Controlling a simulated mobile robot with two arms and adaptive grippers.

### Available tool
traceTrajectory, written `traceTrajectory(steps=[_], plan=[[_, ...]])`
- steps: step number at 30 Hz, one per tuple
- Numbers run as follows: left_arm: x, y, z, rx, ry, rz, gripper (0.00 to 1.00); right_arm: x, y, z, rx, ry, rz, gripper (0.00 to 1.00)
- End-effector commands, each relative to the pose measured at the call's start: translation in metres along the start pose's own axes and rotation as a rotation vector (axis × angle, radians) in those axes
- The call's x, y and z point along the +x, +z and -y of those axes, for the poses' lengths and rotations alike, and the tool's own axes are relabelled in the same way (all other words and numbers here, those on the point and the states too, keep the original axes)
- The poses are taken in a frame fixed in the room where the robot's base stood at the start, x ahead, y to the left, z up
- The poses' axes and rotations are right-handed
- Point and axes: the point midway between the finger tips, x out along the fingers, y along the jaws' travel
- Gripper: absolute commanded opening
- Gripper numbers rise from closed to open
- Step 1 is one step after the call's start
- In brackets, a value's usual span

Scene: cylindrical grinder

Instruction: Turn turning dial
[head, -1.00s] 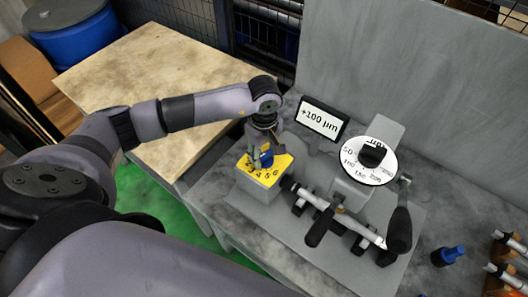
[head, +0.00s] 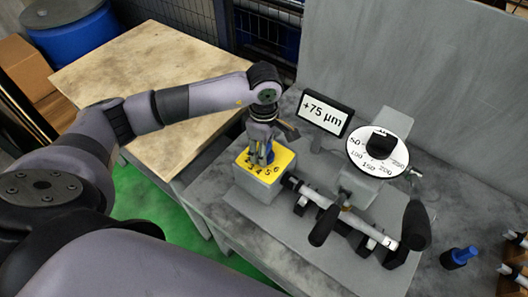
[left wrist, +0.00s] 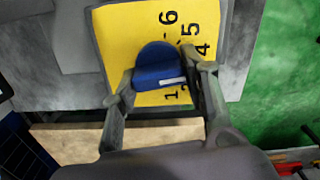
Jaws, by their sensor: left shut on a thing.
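The blue turning dial (left wrist: 158,66) sits on a yellow plate (left wrist: 120,30) with black numbers around it. A white line marks the dial. In the head view the same plate (head: 289,158) tops a grey box, and the dial (head: 268,152) shows partly behind the fingers. My left gripper (left wrist: 163,88) is shut on the dial, one finger on each side, and points down at it from above. It also shows in the head view (head: 262,146). Part of the numbering is hidden by the fingers. My right gripper is out of view.
A display (head: 324,113) behind the box reads +75 µm. Right of it are a white gauge face (head: 399,158) and a cylindrical workpiece (head: 363,226) between black-handled supports. The wooden tabletop (head: 150,65) is clear.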

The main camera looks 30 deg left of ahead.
Motion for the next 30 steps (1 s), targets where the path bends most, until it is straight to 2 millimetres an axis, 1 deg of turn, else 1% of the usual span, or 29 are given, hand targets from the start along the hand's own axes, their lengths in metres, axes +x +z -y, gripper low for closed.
traceTrajectory(steps=[1,6,21,22,30], plan=[[0.0013,-0.0007,-0.0007,-0.023,0.003,-0.001,0.13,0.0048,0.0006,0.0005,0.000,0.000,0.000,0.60],[-0.0001,-0.0007,-0.0007,-0.078,0.004,-0.001,0.13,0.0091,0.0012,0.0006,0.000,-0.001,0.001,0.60],[-0.0017,-0.0009,-0.0008,-0.103,0.004,-0.001,0.13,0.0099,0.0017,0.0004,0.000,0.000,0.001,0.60],[-0.0017,-0.0009,-0.0008,-0.103,0.004,-0.001,0.42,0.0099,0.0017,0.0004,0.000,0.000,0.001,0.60],[-0.0010,-0.0005,-0.0002,-0.101,0.002,-0.001,0.60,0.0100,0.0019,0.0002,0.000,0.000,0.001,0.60]])
